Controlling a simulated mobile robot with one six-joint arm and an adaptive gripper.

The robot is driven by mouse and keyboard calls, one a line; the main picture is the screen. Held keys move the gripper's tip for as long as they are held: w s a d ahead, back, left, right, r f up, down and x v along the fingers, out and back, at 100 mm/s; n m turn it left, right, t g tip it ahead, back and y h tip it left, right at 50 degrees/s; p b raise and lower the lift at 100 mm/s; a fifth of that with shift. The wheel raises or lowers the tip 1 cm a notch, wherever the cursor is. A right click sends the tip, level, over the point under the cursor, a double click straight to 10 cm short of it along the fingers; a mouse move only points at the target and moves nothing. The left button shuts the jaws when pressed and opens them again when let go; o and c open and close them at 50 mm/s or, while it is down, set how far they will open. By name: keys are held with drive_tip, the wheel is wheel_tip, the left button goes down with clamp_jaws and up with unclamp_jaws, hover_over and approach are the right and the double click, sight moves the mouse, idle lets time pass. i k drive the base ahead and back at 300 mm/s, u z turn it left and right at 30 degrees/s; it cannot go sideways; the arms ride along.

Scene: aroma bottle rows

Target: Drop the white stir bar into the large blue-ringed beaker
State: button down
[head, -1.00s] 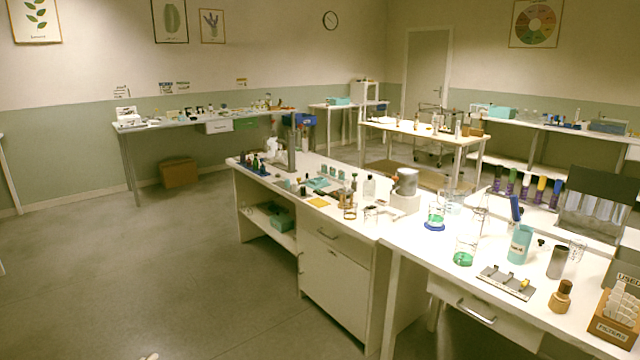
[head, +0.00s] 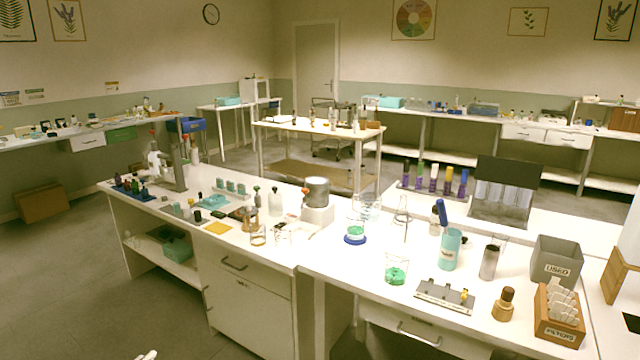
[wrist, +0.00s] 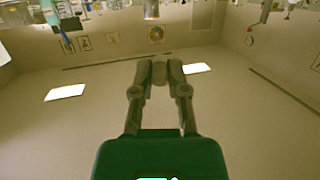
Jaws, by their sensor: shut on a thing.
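The blue-ringed beaker (head: 356,229) stands on the white bench in the head view, with green liquid inside and a blue ring round its base. My gripper (wrist: 160,72) shows in the wrist view, with both fingers drawn together at the tips. It is shut on a small pale thing between the fingertips, which I take to be the white stir bar (wrist: 160,75); the view is too dim to show its detail. My gripper is away from the beaker. A small white piece shows at the bottom edge of the head view and is mostly cut off.
A second beaker with green liquid (head: 397,272) stands in front of the blue-ringed one. A small rack (head: 444,297), a brown bottle (head: 503,305), a teal container (head: 449,250) and a metal cylinder (head: 489,262) stand to the right. A hotplate-like device (head: 317,212) is to the left.

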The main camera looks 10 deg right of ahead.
sight(355, 236)
drive_tip(key=z, duration=0.6)
drive_tip(key=i, duration=0.85)
drive_tip(key=z, duration=0.55)
